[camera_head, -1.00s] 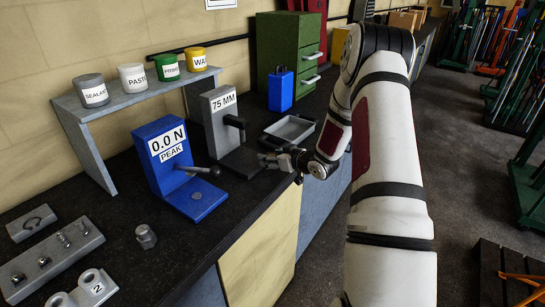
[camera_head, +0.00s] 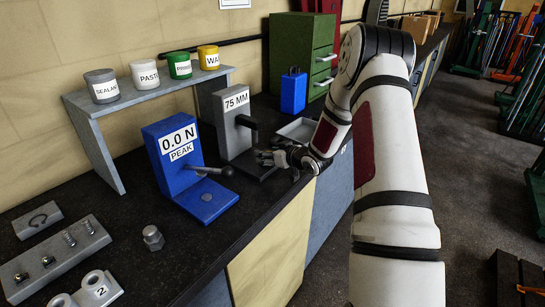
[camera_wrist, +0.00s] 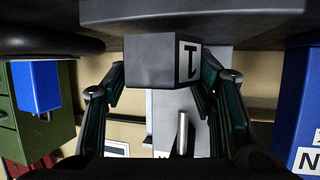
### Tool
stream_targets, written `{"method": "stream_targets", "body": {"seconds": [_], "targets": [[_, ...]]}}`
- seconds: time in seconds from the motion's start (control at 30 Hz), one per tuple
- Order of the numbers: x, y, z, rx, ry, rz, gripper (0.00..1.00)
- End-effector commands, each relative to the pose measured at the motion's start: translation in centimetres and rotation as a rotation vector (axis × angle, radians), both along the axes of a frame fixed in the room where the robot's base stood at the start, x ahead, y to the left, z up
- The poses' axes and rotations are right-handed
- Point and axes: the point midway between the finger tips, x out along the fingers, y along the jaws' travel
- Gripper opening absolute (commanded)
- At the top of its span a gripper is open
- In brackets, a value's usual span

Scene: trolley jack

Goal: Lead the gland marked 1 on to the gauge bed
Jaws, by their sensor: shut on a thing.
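The gland marked 1 (camera_wrist: 152,62) is a grey block with a white label, held between the two fingers of my gripper (camera_wrist: 160,75) in the wrist view. My gripper (camera_head: 268,158) shows in the head view at the front of the grey gauge (camera_head: 233,118) labelled 75 MM. The gauge bed (camera_head: 243,160) is the low dark base reaching forward from the gauge column, partly hidden by my gripper. In the wrist view, which is upside down, the column (camera_wrist: 165,110) stands behind the gland. I cannot tell whether the gland touches the bed.
A blue force gauge (camera_head: 176,160) with a lever stands left of the grey gauge. A grey tray (camera_head: 298,131), a blue block (camera_head: 293,92) and a green drawer cabinet (camera_head: 303,50) are behind. A loose bolt (camera_head: 153,238) and the part marked 2 (camera_head: 98,290) lie front left.

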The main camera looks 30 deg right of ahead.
Motion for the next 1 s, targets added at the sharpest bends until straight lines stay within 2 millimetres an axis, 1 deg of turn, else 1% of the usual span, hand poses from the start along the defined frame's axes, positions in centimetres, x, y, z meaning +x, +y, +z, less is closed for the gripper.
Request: {"method": "stream_targets", "body": {"seconds": [0.03,0.1,0.5,0.7,1.0], "targets": [[0.5,0.2,0.1,-0.001,-0.005,0.002,0.03],[1.0,0.3,0.0,-0.001,-0.005,0.002,0.03],[3.3,1.2,-0.4,0.000,-0.005,0.000,0.03],[3.8,1.4,-0.4,0.000,-0.004,0.000,0.03],[3.9,1.4,-0.4,0.000,-0.004,0.000,0.03]]}}
